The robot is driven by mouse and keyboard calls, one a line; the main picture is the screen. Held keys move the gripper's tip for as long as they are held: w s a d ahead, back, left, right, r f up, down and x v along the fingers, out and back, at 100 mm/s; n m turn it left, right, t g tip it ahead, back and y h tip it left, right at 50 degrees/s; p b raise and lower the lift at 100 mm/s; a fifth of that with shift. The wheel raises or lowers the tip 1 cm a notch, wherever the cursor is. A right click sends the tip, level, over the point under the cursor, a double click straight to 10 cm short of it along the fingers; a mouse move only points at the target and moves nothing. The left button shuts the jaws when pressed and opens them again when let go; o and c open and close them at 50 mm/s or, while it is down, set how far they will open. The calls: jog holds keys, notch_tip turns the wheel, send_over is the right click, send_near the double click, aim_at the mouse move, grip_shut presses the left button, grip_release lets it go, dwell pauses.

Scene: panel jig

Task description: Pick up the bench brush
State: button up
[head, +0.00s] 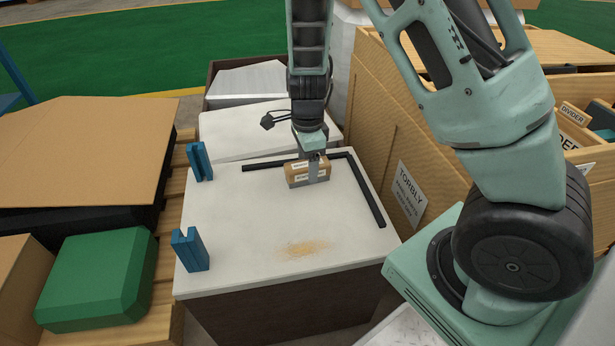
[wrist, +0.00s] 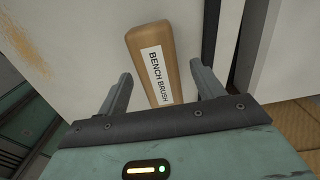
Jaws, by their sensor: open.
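The bench brush (head: 297,172) is a light wooden block with a white label and a darker lower part. It stands on the white-topped bench (head: 230,222), near the black angled strip. In the wrist view the bench brush (wrist: 152,52) reads "BENCH BRUSH" and lies between my gripper's fingers. My gripper (head: 314,172) is at the brush from above, pointing down, and its fingers are spread. In the wrist view my gripper (wrist: 160,82) has a finger on each side of the brush, with visible gaps. The brush's lower end is hidden behind the gripper body.
A black strip (head: 368,192) runs along the bench's back and right. Two blue notched blocks (head: 190,249) stand at the left edge. Tan dust (head: 305,249) lies near the front. A cardboard panel labelled TORBLY (head: 409,190) rises on the right. The left-middle bench top is clear.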

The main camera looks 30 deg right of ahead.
aim_at(307, 164)
notch_tip(307, 164, down, 2)
jog(key=shift+f+b, duration=0.1)
jog(key=shift+b, duration=0.2)
jog(key=c, duration=1.1)
jog(key=shift+r, duration=0.2)
notch_tip(307, 164, up, 10)
jog(key=p, duration=0.5)
jog(key=shift+f, duration=0.1)
